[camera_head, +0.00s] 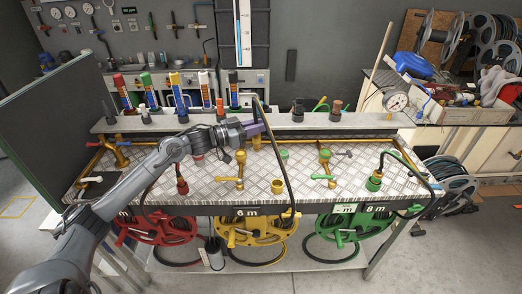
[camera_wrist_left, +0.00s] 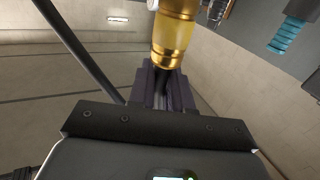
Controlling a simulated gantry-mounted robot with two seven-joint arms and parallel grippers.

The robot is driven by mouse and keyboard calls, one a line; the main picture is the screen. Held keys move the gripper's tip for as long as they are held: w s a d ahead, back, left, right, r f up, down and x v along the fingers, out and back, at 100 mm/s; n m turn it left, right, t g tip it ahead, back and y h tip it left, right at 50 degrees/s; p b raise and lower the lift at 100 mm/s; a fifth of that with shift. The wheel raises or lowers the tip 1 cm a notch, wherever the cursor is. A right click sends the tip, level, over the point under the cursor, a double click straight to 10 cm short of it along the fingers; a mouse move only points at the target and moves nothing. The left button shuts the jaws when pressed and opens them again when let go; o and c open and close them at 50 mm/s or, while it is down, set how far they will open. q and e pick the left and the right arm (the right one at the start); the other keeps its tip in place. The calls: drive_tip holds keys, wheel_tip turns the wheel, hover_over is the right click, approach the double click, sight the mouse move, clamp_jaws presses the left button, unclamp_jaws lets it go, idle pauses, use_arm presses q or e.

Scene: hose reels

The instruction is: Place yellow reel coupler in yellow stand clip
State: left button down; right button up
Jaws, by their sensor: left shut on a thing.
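My left gripper (camera_head: 259,128) is high above the middle of the plated bench top. In the left wrist view, its dark purple fingers (camera_wrist_left: 164,92) are shut on the yellow reel coupler (camera_wrist_left: 173,40), a shiny gold-yellow cylinder extending beyond the fingertips. A black hose (camera_head: 279,160) arcs from near the gripper down to the front edge. A yellow cup-like holder (camera_head: 285,197), seemingly the yellow stand clip, is at the bench front above the yellow reel (camera_head: 258,228), apart from the gripper. My right gripper is out of view.
A red coupler (camera_head: 182,186) and a green coupler (camera_head: 375,182) stand at the front. A yellow valve (camera_head: 239,170) and a green-handled valve (camera_head: 325,170) rise from the bench top (camera_head: 210,187).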

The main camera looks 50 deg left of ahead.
use_arm(q)
drive_tip(key=w+d+f+p, duration=0.15)
drive_tip(key=d+p, duration=0.25)
drive_tip(key=d, duration=0.6)
drive_tip(key=w+d+f+p, duration=0.15)
drive_tip(key=d+p, duration=0.25)
drive_tip(key=d, duration=0.6)
drive_tip(key=s+a+f+b, duration=0.1)
drive_tip(key=a+f, duration=0.9)
drive_tip(key=a, duration=0.1)
drive_tip(key=shift+d+f+b, duration=0.1)
drive_tip(key=shift+f+b, duration=0.05)
drive_tip(key=shift+b, duration=0.15)
drive_tip(key=c, duration=1.1)
unclamp_jaws()
drive_tip(key=shift+o, duration=0.2)
